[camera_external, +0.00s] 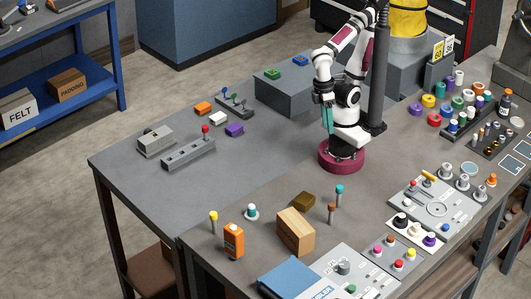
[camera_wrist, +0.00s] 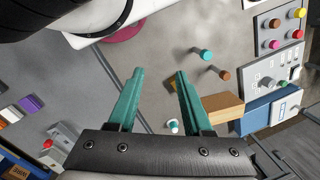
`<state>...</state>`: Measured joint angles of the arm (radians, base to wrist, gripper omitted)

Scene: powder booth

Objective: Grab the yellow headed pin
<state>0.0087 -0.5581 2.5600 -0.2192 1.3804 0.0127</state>
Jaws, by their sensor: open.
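The yellow headed pin (camera_external: 213,222) stands upright near the front left of the table in the external view, just left of an orange box. I cannot make it out in the wrist view, where my gripper's body covers part of the table. My gripper (camera_wrist: 159,73) has its two teal fingers spread apart with nothing between them. In the external view the teal fingers (camera_external: 327,115) hang beside my arm, well behind and to the right of the pin.
An orange box (camera_external: 233,240) and a white-and-teal piece (camera_external: 251,211) stand close to the pin. A wooden block (camera_external: 296,231), a brown pin (camera_external: 331,213) and a teal-headed pin (camera_external: 339,195) stand farther right.

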